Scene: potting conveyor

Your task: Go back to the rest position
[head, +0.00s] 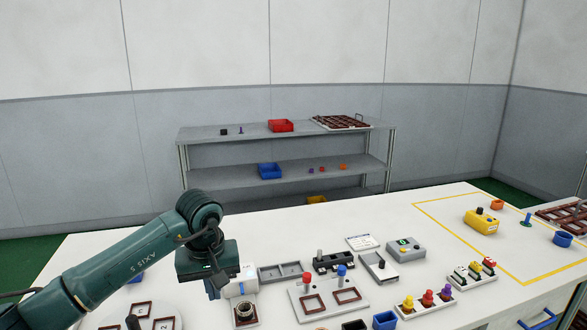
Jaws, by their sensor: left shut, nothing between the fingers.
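My left arm comes in from the left over the white table, and its gripper (213,290) points down. The gripper is shut with nothing held. My right gripper is not in view.
A fixture plate with two brown frames (328,300) and a grey tray (281,272) lie right of the gripper. A round white plate (165,316) is at the front left. A grey shelf (230,131) stands behind.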

